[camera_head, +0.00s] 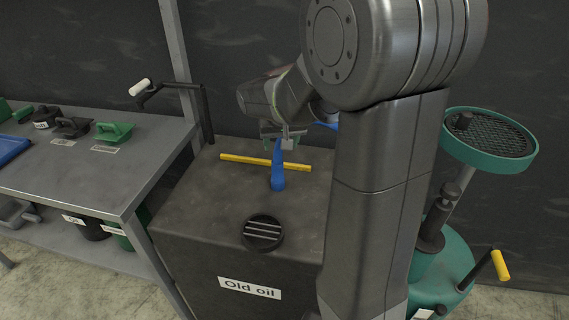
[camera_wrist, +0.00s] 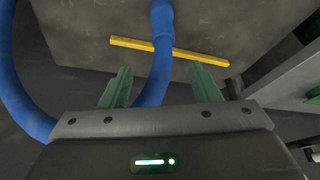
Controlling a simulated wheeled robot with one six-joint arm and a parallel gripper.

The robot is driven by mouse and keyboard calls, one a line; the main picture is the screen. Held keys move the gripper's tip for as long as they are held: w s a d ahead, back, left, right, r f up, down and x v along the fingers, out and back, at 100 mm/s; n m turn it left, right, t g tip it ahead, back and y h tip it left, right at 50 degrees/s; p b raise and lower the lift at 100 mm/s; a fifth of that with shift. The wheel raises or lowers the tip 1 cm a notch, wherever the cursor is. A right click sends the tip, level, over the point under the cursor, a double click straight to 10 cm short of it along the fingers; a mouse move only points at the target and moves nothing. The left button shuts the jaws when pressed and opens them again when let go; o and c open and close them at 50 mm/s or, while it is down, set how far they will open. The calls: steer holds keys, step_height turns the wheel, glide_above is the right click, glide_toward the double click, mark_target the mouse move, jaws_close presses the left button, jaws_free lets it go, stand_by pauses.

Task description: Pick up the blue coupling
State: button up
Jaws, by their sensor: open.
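The blue coupling (camera_head: 278,180) is the thicker end of a blue hose, at the top of the dark box labelled "Old oil". In the wrist view the coupling (camera_wrist: 162,22) is at the top centre, beyond my fingertips. The blue hose (camera_wrist: 155,80) runs back from it between my fingers and loops off to the left. My gripper (camera_head: 284,138) is above the far part of the box. In the wrist view my gripper (camera_wrist: 160,78) is open, with green fingers on either side of the hose, and not closed on it.
The "Old oil" box (camera_head: 190,225) carries a yellow bar (camera_head: 265,162) and a black slotted cap (camera_head: 263,233). A grey workbench (camera_head: 60,185) with green and black items stands left. A green drain unit (camera_head: 485,150) stands right, partly behind my arm.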

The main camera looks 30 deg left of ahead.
mark_target(278, 163)
steer(key=x, duration=0.7)
steer(key=shift+f, duration=0.4)
steer(key=shift+s+p+x, duration=0.25)
steer(key=shift+p+x, duration=0.05)
steer(key=shift+x, duration=1)
steer(key=shift+s+p+x, duration=0.2)
steer(key=shift+p+x, duration=0.05)
steer(key=shift+x, duration=1.05)
steer(key=shift+a+f, duration=0.1)
steer(key=shift+f, duration=0.05)
